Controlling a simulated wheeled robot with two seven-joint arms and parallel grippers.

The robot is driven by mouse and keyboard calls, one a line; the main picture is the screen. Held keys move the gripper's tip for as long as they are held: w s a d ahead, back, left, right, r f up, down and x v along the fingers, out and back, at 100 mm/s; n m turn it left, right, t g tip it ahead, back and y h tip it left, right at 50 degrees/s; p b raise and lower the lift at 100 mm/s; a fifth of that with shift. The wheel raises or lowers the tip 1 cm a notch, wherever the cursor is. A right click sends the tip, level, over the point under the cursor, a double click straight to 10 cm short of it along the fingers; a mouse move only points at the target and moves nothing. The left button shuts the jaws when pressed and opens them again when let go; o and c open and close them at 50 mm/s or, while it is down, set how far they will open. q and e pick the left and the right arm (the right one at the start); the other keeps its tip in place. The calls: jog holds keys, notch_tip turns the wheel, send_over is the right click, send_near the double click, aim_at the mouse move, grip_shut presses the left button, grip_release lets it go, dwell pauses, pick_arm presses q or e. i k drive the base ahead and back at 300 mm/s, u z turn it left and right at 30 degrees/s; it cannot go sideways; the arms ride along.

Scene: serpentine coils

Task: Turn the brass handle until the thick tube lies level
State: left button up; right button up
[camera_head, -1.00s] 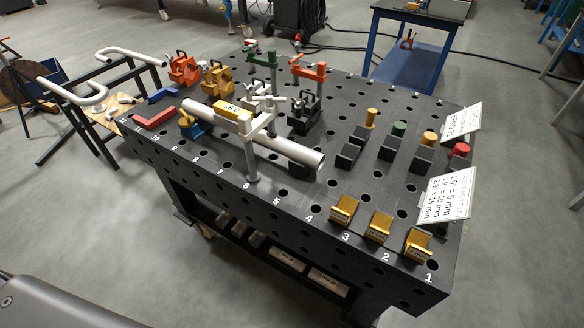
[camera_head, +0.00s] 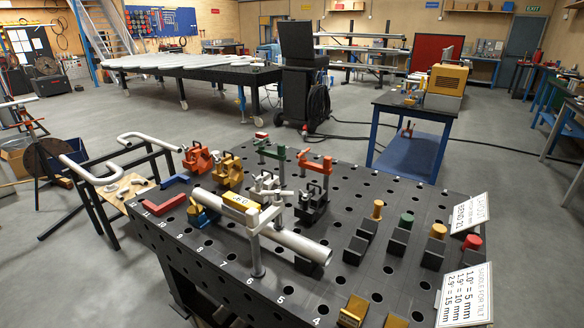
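The thick silver tube (camera_head: 304,245) lies across the near part of the black table, passing under a silver clamp (camera_head: 255,240). A yellow box with a small display (camera_head: 241,203) sits on the tube; its reading is too small to make out. A blue support with a brass-coloured part (camera_head: 194,208) stands by the tube's left end; this may be the brass handle, but it is small and partly hidden. I cannot tell whether the tube is level. Neither of my grippers is in view.
The perforated black table (camera_head: 190,258) also holds red and yellow clamps (camera_head: 229,170), a green clamp (camera_head: 270,150) and black blocks with coloured knobs (camera_head: 378,210). Gold blocks (camera_head: 353,312) stand at the front edge. A white tilt sign (camera_head: 466,296) stands at right. Bent tubes rest on a rack (camera_head: 95,180) at left.

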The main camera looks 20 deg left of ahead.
aim_at(196, 210)
jog(key=z, duration=2.65)
jog(key=k, duration=1.85)
jog(key=u, duration=2.15)
jog(key=i, duration=0.5)
jog(key=u, duration=0.05)
